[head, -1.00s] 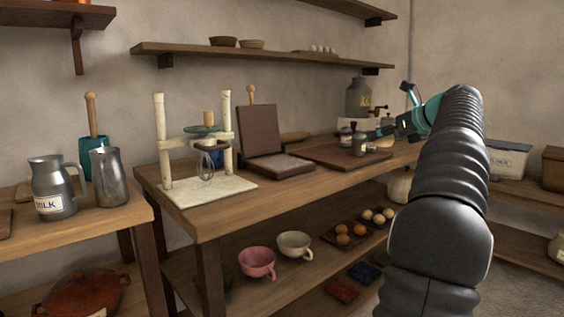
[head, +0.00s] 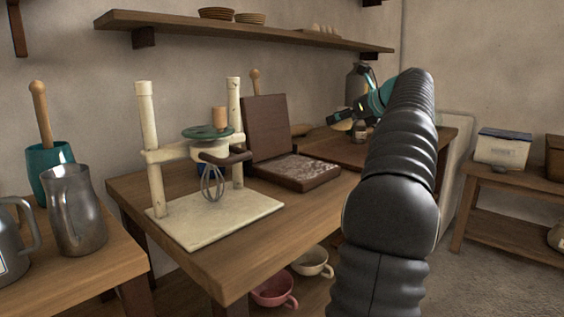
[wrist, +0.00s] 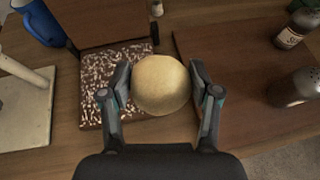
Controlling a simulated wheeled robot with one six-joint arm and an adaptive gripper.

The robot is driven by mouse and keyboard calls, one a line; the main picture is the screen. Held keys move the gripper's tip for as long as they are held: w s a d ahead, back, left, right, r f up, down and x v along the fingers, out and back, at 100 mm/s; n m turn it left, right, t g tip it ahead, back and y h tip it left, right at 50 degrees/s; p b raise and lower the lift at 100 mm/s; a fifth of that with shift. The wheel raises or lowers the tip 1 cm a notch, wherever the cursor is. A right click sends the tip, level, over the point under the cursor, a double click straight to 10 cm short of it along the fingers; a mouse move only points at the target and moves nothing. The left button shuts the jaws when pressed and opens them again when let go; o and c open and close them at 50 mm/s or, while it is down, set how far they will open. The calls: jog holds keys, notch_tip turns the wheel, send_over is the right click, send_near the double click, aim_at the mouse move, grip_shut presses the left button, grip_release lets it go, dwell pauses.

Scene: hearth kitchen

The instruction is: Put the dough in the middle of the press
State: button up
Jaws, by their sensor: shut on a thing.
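The dough (wrist: 160,84) is a pale, round ball between the two fingers of my gripper (wrist: 162,82) in the wrist view. My gripper is shut on it. The dough (head: 342,124) shows as a small pale shape in the head view, at the end of my arm. The press is a dark wooden hinged box, its lid (head: 266,126) standing open and its lower plate (head: 298,170) speckled white. In the wrist view the lower plate (wrist: 103,103) lies left of the dough, partly hidden by my left finger.
A whisk stand on a cream base (head: 215,217) is left of the press. A dark board (wrist: 240,65) lies right of it, with a labelled bottle (wrist: 293,30) and a metal-topped shaker (wrist: 293,88). The counter front (head: 270,240) is clear.

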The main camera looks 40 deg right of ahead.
jog(key=b, duration=0.4)
send_over(298, 167)
notch_tip(298, 167, down, 7)
jog(key=shift+d, duration=0.15)
jog(key=shift+f+b, duration=0.5)
jog(key=shift+f, duration=1.45)
jog(key=shift+f, duration=0.15)
jog(key=o, duration=0.9)
jog(key=shift+c, duration=0.2)
jog(key=shift+r, duration=0.2)
jog(key=v, duration=1.1)
jog(key=shift+s+r+p, duration=0.15)
jog(key=shift+s+p, duration=0.2)
jog(key=shift+p, duration=0.1)
